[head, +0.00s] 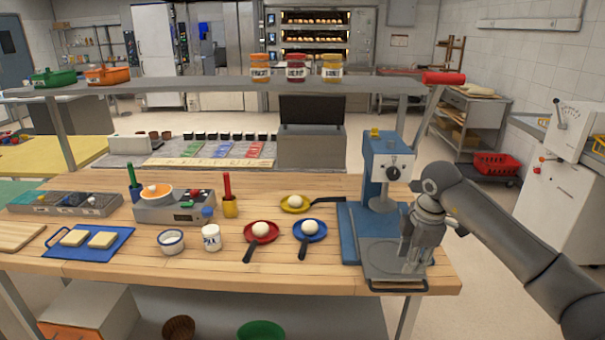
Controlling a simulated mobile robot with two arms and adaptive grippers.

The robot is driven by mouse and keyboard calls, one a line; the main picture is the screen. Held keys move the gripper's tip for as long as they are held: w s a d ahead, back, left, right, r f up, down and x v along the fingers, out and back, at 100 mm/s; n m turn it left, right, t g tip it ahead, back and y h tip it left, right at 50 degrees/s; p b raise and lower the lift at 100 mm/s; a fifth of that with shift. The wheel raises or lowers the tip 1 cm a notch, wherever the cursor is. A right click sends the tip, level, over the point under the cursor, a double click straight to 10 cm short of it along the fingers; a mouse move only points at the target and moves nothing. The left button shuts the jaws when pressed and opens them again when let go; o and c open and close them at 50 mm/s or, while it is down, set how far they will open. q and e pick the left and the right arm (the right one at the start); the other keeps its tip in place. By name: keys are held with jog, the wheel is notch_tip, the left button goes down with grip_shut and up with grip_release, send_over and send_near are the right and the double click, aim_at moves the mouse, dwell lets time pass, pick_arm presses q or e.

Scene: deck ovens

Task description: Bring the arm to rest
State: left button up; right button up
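My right arm comes in from the right edge, over the right end of the wooden table (345,267). My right gripper (412,264) points down, in front of the blue and grey machine (376,160) and above its base tray (396,286). The fingers are small and grey here, and I cannot tell whether they are apart or closed, or whether they touch the tray. My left arm and gripper are not in view.
Red (261,231), blue (310,229) and yellow (296,203) pans, each with a white ball, lie left of the machine. A scale (174,208), a white jar (211,238) and a blue board (62,252) stand farther left. A shelf (215,88) with jars spans behind.

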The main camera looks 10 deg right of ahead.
jog(key=w+a+f+t+y, duration=0.1)
jog(key=a+f+t+y, duration=0.4)
jog(key=a+f+y, duration=1.2)
jog(key=s+d+f+m+t+h, duration=0.15)
jog(key=s+f+m+h, duration=0.35)
jog(key=f, duration=0.6)
jog(key=s+d+f+m+h, duration=0.2)
jog(key=s+f+h, duration=0.2)
jog(key=s+f, duration=0.5)
jog(key=s+d+f+m+t+h, duration=0.15)
jog(key=s+f+m+h, duration=0.3)
jog(key=f, duration=0.85)
jog(key=s+f+g+h, duration=0.1)
jog(key=s+f+g, duration=0.2)
jog(key=s, duration=0.8)
jog(key=s+f+m+g+h, duration=0.1)
jog(key=s+f+g, duration=0.2)
jog(key=s, duration=0.8)
jog(key=s+f+g+h, duration=0.1)
jog(key=s+f+g, duration=0.2)
jog(key=s+f, duration=0.3)
jog(key=s, duration=0.5)
jog(key=shift+s+a, duration=0.15)
jog(key=shift+a, duration=0.25)
